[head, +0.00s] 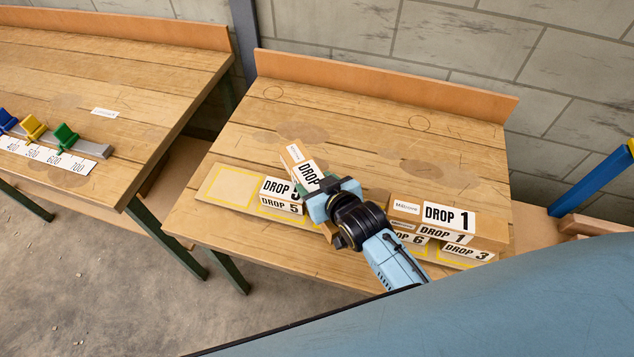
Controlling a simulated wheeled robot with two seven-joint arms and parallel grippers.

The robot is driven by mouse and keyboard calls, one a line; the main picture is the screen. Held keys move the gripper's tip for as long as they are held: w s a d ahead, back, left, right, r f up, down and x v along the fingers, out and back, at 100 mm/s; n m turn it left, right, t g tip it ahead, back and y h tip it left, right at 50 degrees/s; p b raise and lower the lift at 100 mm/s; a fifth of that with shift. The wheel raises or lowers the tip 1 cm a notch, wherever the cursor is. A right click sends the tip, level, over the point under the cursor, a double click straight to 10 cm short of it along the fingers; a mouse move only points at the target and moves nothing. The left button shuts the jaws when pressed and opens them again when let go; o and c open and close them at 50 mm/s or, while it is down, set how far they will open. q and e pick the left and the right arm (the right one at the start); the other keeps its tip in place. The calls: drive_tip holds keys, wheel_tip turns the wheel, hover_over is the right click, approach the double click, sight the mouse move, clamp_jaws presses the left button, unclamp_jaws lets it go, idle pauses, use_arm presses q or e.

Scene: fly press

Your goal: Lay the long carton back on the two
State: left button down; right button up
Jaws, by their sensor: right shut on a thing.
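The long carton (484,231), marked DROP 1, lies at the right of the bench on top of two cartons. These are DROP 6 (411,239) at the left and DROP 3 (468,252) at the right. My right gripper (324,189) is left of the long carton and apart from it. It is shut on another brown carton (296,156) marked DROP, whose number the gripper hides. That carton is turned at an angle to the others, close behind the DROP 5 carton (279,197). My left gripper is not in view.
A board with yellow outlined places (226,187) lies along the bench front, with an empty place at its left. The bench's back (410,133) is clear up to a raised rear edge. A second bench (110,70) at left holds coloured blocks on a numbered rail.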

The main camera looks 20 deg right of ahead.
drive_tip(key=shift+f+b, duration=0.3)
drive_tip(key=shift+f, duration=0.15)
drive_tip(key=o, duration=1.6)
drive_tip(key=shift+c, duration=0.2)
drive_tip(key=shift+f, duration=0.15)
drive_tip(key=p+v, duration=0.1)
drive_tip(key=v, duration=1.2)
drive_tip(key=shift+s, duration=0.15)
